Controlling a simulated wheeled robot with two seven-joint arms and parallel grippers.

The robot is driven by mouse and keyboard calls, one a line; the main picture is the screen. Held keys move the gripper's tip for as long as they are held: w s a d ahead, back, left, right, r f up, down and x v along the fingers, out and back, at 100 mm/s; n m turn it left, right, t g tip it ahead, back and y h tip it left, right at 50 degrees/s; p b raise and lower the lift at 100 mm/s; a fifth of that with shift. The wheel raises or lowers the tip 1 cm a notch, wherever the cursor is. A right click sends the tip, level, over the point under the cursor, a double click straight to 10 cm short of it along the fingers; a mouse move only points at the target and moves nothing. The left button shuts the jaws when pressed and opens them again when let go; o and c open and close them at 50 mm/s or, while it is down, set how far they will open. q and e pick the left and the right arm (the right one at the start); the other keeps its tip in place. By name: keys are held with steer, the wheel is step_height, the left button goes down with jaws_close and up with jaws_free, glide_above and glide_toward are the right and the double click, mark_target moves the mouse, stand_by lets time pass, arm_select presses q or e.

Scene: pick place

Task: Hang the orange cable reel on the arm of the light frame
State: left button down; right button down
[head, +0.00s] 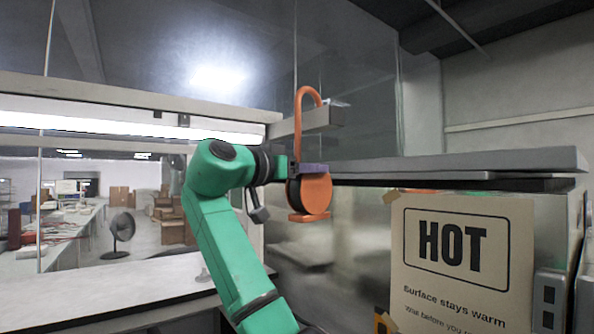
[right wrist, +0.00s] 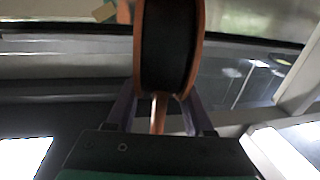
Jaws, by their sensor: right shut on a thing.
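The orange cable reel (head: 316,194) hangs upright in the head view, with dark cable between its flanges and a tall orange hook (head: 299,118) above. My right gripper (head: 308,169) is shut on it at the upper part of the drum. In the right wrist view the reel (right wrist: 168,48) stands between the two fingers. The light frame's arm (head: 318,121) is a short grey beam at the hook's height. The hook's stem passes in front of the arm and its curve rises above it; the tip appears to go behind. I cannot tell whether the hook touches the arm. My left gripper is out of view.
A long grey ledge (head: 460,164) runs just right of the reel. Below it is a cardboard "HOT" sign (head: 463,260). A white worktop (head: 120,290) lies at lower left, with a room with a fan (head: 121,232) and boxes beyond.

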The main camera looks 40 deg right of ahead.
mark_target(313, 185)
steer(key=shift+s+d+r, duration=0.1)
steer(key=shift+d, duration=0.4)
steer(key=shift+d+f+b, duration=0.2)
steer(key=shift+f+b, duration=0.5)
steer(key=shift+f, duration=0.25)
steer(key=shift+w+a+f+b, duration=0.2)
steer(key=shift+f+b, duration=0.35)
steer(key=shift+f, duration=0.15)
steer(key=shift+s, duration=0.1)
steer(key=shift+c, duration=1)
jaws_free()
steer(key=shift+d, duration=0.1)
